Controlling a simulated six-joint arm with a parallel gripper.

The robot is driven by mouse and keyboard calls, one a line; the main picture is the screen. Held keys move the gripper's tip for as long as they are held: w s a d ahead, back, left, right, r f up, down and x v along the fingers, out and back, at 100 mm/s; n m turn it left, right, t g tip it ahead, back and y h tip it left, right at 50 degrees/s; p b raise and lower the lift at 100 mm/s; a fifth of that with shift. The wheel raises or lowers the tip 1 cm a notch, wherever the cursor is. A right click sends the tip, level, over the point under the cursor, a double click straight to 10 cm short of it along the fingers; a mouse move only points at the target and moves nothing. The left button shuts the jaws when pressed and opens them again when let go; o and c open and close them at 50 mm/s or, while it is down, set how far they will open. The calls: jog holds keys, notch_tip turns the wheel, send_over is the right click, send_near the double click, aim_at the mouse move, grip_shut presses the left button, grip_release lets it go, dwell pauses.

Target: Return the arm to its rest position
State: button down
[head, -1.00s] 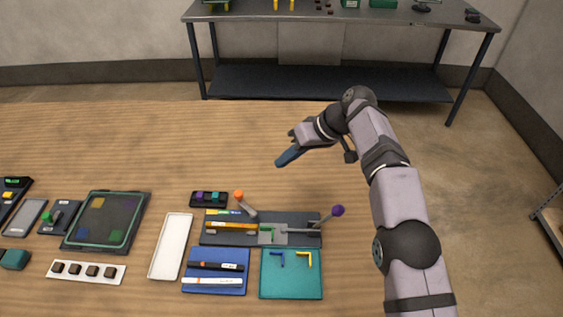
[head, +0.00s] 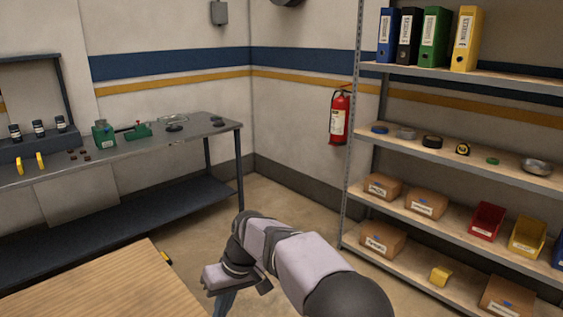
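My arm (head: 300,262) reaches up from the bottom edge, right of the middle, in the head view. It bends at the top and its end points down and to the left. Nothing held shows in the visible part.
A metal bench (head: 190,145) with green tools and small parts stands at the back left. A shelf rack (head: 450,155) with binders, boxes and bins stands at the right. A red fire extinguisher (head: 339,118) hangs near the corner. The visible table corner is nearly bare.

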jog(key=s+d+f+m+h, duration=0.1)
jog(key=s+d+f+m, duration=0.15)
jog(key=s+d, duration=0.65)
jog(key=s+d+f+m+h, duration=0.1)
jog(key=s+d+m+h, duration=0.15)
jog(key=d, duration=1.25)
jog(key=s+d+f+m, duration=0.2)
jog(key=s+d+f, duration=0.1)
jog(key=s+d, duration=0.3)
jog(key=s, duration=0.2)
jog(key=shift+s+d+f, duration=0.15)
jog(key=shift+s+f, duration=0.05)
jog(key=shift+s, duration=0.2)
